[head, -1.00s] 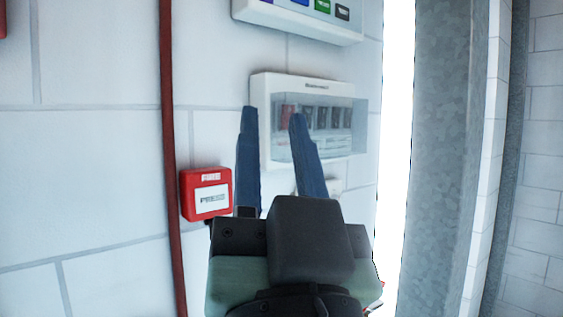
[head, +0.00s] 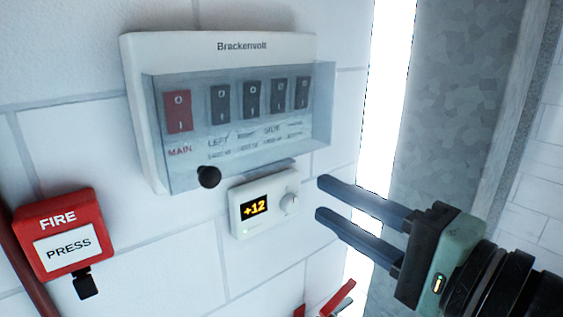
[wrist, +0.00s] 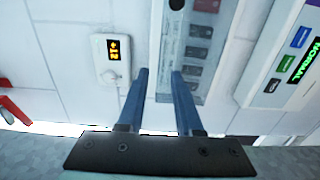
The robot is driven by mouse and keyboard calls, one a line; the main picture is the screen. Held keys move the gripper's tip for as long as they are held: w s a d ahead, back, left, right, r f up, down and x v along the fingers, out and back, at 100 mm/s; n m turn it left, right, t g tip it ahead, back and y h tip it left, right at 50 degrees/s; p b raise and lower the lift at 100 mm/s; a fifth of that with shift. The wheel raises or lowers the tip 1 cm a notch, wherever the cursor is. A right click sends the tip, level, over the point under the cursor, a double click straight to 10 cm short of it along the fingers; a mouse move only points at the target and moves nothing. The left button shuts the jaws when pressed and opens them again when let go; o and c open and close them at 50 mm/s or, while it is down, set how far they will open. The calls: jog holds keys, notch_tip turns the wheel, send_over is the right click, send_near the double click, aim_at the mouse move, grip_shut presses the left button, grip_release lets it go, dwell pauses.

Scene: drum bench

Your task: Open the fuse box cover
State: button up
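The white fuse box (head: 225,44), marked Brackenvolt, is on the wall at upper centre in the head view. Its clear cover (head: 235,165) is down over a red MAIN switch (head: 178,110) and several dark switches. A black knob (head: 208,177) sits at the cover's lower left edge. My gripper (head: 320,198) is open and empty, right of and below the box, its fingers pointing left, apart from the cover. In the wrist view the fuse box (wrist: 156,45) lies beyond the fingertips, partly cut off by the top edge.
A small white thermostat (head: 243,217) reading +12 sits just under the box, near my fingertips. A red FIRE press box (head: 62,238) is at lower left. A red-handled item (head: 338,298) is at the bottom. A grey metal column (head: 450,90) stands right. A panel with a green display (wrist: 282,62) shows at wrist-view right.

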aim_at(261, 118)
jog(key=p+x, duration=0.2)
jog(key=x, duration=0.7)
jog(key=shift+w+p, duration=0.25)
jog(key=shift+p, duration=0.15)
grip_shut()
dwell(0.8)
